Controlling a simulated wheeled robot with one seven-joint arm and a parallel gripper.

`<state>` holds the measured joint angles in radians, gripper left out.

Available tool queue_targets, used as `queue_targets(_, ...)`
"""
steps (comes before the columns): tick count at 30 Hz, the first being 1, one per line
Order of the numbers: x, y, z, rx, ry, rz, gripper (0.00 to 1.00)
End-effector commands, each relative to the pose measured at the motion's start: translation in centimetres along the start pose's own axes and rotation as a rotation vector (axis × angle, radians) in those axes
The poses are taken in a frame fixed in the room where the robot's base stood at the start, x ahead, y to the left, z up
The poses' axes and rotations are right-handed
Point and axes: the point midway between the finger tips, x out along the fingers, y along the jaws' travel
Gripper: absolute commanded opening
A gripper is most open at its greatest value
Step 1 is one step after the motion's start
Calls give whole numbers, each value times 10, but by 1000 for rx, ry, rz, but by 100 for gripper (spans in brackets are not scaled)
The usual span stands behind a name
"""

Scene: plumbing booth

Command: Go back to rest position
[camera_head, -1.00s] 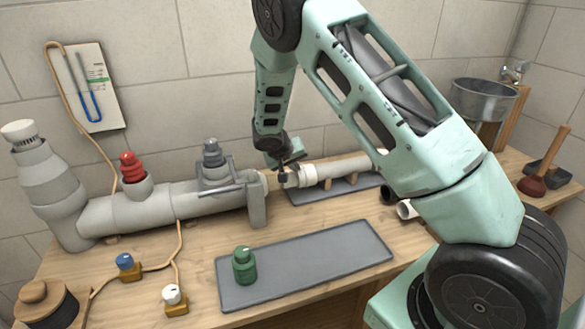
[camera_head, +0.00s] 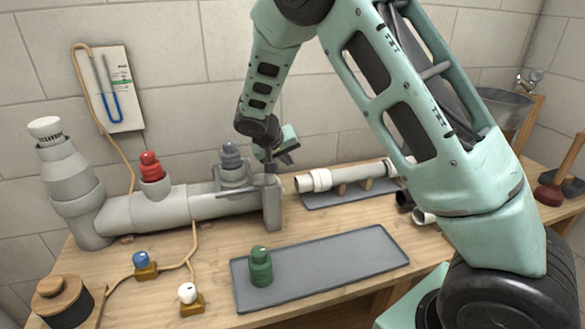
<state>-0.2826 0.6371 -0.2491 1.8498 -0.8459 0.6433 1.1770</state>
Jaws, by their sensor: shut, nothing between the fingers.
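My arm comes in from the lower right and arches over the wooden bench. My gripper (camera_head: 270,170) hangs near the right end of the grey pipe assembly (camera_head: 150,212), close to its end flange. It is shut with nothing in it, and I cannot tell whether it touches the flange. A red plug (camera_head: 150,165) and a grey plug (camera_head: 230,157) sit upright on the pipe's ports. A green plug (camera_head: 261,267) stands on the grey mat (camera_head: 335,262) at the front.
A white pipe piece (camera_head: 345,176) lies on supports on a back tray. A blue valve (camera_head: 141,260), a white valve (camera_head: 187,293) and a spool (camera_head: 60,300) stand at the front left. A metal basin (camera_head: 503,108) and a plunger (camera_head: 550,190) are at the right. The mat's right part is clear.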

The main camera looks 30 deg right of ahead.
Motion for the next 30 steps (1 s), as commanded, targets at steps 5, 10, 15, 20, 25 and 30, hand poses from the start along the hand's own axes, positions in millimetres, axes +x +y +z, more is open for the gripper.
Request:
queue_targets(5,-11,0,0,1,0,-1,0)
queue_targets(10,-12,0,0,0,-1,0,0)
queue_targets(15,-25,14,30,-41,-79,-83,0)
queue_targets(20,-57,34,92,-136,-177,-270,0)
queue_targets(25,-85,46,138,-211,-194,-412,0)
queue_targets(30,-103,56,171,-260,-180,-500,0)
